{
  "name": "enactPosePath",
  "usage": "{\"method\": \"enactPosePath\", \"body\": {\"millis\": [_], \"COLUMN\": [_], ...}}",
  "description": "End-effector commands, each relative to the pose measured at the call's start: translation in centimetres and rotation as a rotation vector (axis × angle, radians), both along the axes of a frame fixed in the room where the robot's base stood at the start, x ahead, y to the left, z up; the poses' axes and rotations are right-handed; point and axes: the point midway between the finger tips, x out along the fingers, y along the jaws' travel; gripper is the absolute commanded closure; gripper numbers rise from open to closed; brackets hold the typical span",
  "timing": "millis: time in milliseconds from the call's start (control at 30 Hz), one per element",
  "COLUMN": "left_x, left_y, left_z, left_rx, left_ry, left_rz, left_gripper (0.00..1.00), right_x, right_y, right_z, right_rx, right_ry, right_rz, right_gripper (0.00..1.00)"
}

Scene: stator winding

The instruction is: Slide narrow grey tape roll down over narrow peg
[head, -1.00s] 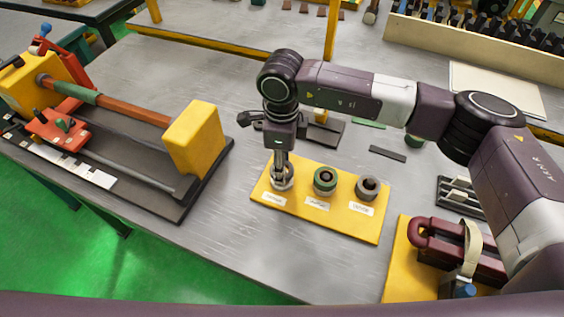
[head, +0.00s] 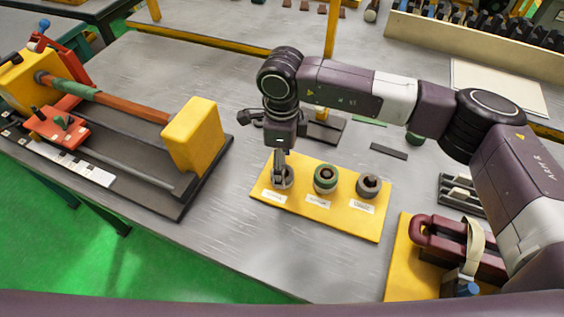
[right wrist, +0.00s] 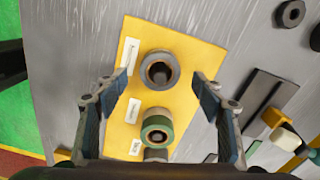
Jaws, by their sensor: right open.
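A yellow board (head: 345,222) holds three upright pegs in a row, each with a roll around it. The grey tape roll (head: 284,180) is at the left end, low on the board around its peg. The right wrist view shows this grey roll (right wrist: 160,70) with a dark centre; how much of the peg stands inside is unclear. My right gripper (head: 281,170) is above the grey roll, pointing down. In the wrist view its fingers (right wrist: 162,88) are open on either side, apart from the roll. My left gripper is not in view.
A green roll (head: 325,178) and another grey roll (head: 368,185) stand right of it on the same board. White labels lie in front. A winding fixture with a yellow block (head: 195,138) is at left, a purple clamp (head: 455,245) at right. Table in front is clear.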

Motion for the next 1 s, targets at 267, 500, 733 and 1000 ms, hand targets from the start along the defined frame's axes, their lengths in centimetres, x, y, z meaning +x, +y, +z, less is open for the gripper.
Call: {"method": "enactPosePath", "body": {"millis": [267, 500, 733, 1000], "left_x": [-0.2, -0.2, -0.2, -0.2], "left_y": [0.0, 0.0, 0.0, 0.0], "left_z": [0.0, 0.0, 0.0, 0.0], "left_rx": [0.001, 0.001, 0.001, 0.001], "left_ry": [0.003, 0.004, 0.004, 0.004], "left_rz": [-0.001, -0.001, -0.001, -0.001], "left_gripper": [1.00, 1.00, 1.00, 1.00], "right_x": [0.2, 0.1, 0.1, 0.0], "right_y": [0.0, 0.0, 0.0, 0.0], "right_z": [4.8, 9.5, 11.6, 11.8], "right_rx": [0.001, 0.001, 0.001, 0.001], "right_ry": [-0.005, -0.004, 0.000, 0.000], "right_rz": [0.001, 0.000, 0.000, 0.000], "right_gripper": [0.38, 0.38, 0.38, 0.38]}}
